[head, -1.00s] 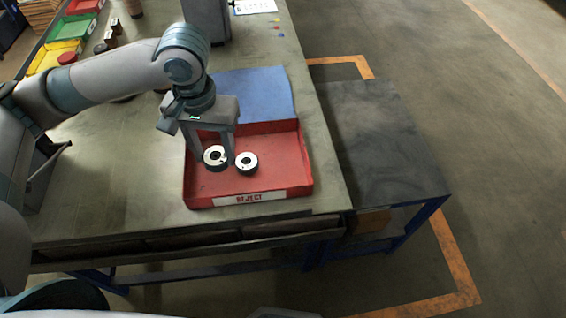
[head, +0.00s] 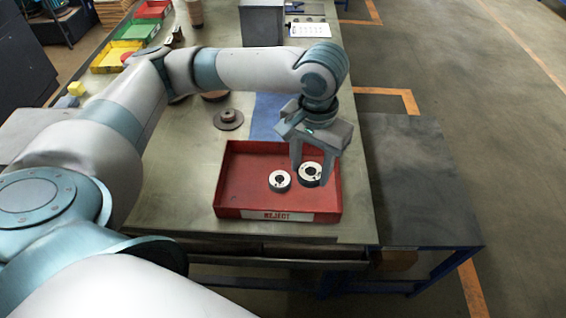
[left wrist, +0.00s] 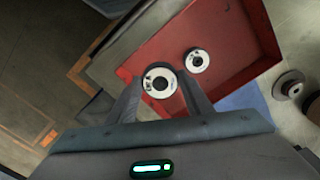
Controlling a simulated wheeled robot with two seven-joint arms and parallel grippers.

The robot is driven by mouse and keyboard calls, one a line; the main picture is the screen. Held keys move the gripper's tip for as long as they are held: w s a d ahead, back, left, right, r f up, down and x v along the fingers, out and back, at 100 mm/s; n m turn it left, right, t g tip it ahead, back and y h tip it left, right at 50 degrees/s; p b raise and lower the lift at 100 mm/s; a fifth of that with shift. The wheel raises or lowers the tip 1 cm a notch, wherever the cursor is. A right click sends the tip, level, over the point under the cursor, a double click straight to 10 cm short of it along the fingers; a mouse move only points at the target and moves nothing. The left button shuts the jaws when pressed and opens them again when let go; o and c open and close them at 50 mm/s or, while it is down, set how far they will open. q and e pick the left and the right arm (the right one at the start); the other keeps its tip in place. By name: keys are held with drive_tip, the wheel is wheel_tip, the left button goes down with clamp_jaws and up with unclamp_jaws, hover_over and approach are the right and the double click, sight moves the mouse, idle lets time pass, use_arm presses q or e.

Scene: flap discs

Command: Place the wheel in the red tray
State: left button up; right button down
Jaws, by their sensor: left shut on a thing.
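The red tray (head: 232,190) with a REJECT label lies on the bench. My left gripper (head: 312,170) points down over the right part of the tray and is shut on a white-faced wheel (head: 310,175) with a dark rim. In the left wrist view this held wheel (left wrist: 159,88) sits between the two fingers (left wrist: 158,97). I cannot tell whether it touches the tray floor. A second, similar wheel (head: 280,182) lies in the tray just left of the held one; it also shows in the left wrist view (left wrist: 197,61). My right gripper is not in view.
A blue mat (head: 265,115) lies behind the tray. Dark discs (head: 228,120) sit on the bench left of the mat. Green (head: 138,31) and yellow (head: 116,57) bins stand at the far left. A lower dark table (head: 415,180) is to the right.

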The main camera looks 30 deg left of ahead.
sight(319, 175)
use_arm(q)
drive_tip(key=d+m, duration=0.1)
drive_tip(key=m, duration=0.1)
drive_tip(key=d+m+p, duration=0.1)
drive_tip(key=m, duration=0.1)
drive_tip(key=w+m, duration=0.1)
drive_tip(key=m, duration=0.1)
drive_tip(key=shift+d+r, duration=0.3)
drive_tip(key=shift+d, duration=0.1)
drive_tip(key=w+d+m+p, duration=0.1)
drive_tip(key=d+m, duration=0.3)
drive_tip(key=m, duration=0.7)
drive_tip(key=w+d+r+m+p, duration=0.1)
drive_tip(key=d+m+p, duration=0.2)
drive_tip(key=m, duration=0.8)
drive_tip(key=d, duration=0.2)
drive_tip(key=shift+d, duration=0.3)
drive_tip(key=a+f+p, duration=0.1)
drive_tip(key=a+f, duration=0.1)
drive_tip(key=a, duration=0.1)
drive_tip(key=a+f+p, duration=0.2)
drive_tip(key=a, duration=0.2)
drive_tip(key=a+f+p, duration=0.1)
drive_tip(key=a+f, duration=0.1)
drive_tip(key=a, duration=0.2)
drive_tip(key=shift+s+a+f, duration=0.1)
drive_tip(key=shift+a+f, duration=0.1)
drive_tip(key=shift+f, duration=0.1)
drive_tip(key=shift+a+f, duration=0.15)
drive_tip(key=shift+f, duration=0.05)
